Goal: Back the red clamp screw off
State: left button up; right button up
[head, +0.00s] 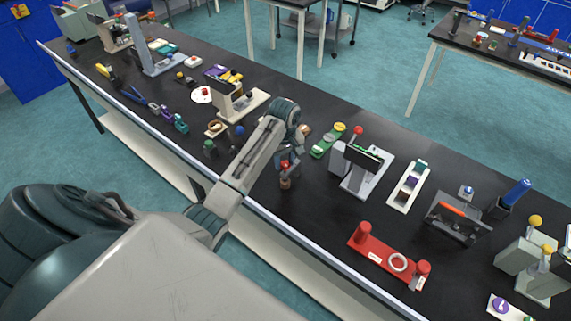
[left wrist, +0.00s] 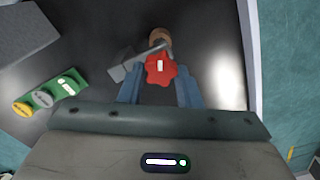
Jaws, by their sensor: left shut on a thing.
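The red clamp screw (left wrist: 161,70) is a lobed red knob with a white mark. In the left wrist view it sits between the blue fingers of my left gripper (left wrist: 160,88), which is shut on it. A grey clamp part (left wrist: 121,67) and a brown round piece (left wrist: 158,37) show just beyond the knob. In the head view my left gripper (head: 286,166) reaches down over the bench. Red of the screw (head: 285,163) shows there, with a brown piece (head: 285,184) below it. The fingers hide part of the clamp. My right gripper is in neither view.
A green plate with knobs (head: 327,142) stands close by, with a grey stand (head: 361,170) to its right. A red fixture (head: 385,258) lies nearer the front edge. Several small tools and devices stand to the left. The black bench (head: 310,215) is bare before the gripper.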

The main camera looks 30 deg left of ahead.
pick_arm(q)
jog(key=shift+n, duration=0.9)
jog(key=n, duration=0.4)
jog(key=shift+s+f+n, duration=0.1)
jog(key=shift+s+n, duration=0.1)
jog(key=shift+n, duration=0.1)
jog(key=o, duration=0.8)
jog(key=shift+o, duration=0.2)
